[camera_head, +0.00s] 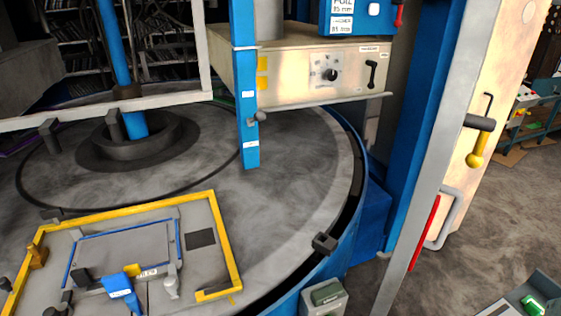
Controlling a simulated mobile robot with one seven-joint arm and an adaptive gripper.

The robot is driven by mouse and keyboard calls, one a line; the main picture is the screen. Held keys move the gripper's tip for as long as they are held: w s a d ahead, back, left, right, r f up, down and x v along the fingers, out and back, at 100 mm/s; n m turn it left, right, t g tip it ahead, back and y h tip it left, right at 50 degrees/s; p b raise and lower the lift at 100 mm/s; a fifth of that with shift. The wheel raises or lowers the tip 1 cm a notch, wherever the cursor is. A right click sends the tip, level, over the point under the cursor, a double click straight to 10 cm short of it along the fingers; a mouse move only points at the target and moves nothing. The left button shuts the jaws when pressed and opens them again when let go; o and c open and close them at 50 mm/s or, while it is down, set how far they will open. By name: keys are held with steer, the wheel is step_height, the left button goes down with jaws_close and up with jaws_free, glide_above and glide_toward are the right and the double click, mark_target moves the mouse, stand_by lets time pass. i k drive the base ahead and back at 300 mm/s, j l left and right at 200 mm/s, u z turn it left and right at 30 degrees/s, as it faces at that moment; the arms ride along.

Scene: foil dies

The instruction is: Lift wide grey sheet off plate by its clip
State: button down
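A grey plate with a raised yellow border (138,208) lies at the lower left on a large round grey table. A wide grey sheet (125,245) with blue strips along its edges lies on this plate, and it looks flat. At its near edge are a small yellow piece (132,270) and a blue piece (119,287); I cannot tell which one is the clip. Small dark and grey fittings stand at the sheet's near corners. The near part of the plate is cut off by the picture's lower edge. I do not see my gripper.
A blue column (425,110) and a beige door with a yellow-handled lever (478,150) stand at the right.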

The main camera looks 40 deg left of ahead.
mark_target(146, 247)
steer(key=u, duration=2.65)
steer(key=i+j+z, duration=0.2)
steer(key=j, duration=0.25)
steer(key=i+j+z, duration=0.15)
steer(key=j, duration=0.35)
steer(key=i+j+z, duration=0.2)
steer(key=j, duration=0.3)
steer(key=j+z, duration=0.2)
steer(key=j, duration=0.3)
steer(key=l+u, duration=0.3)
steer(key=u, duration=0.15)
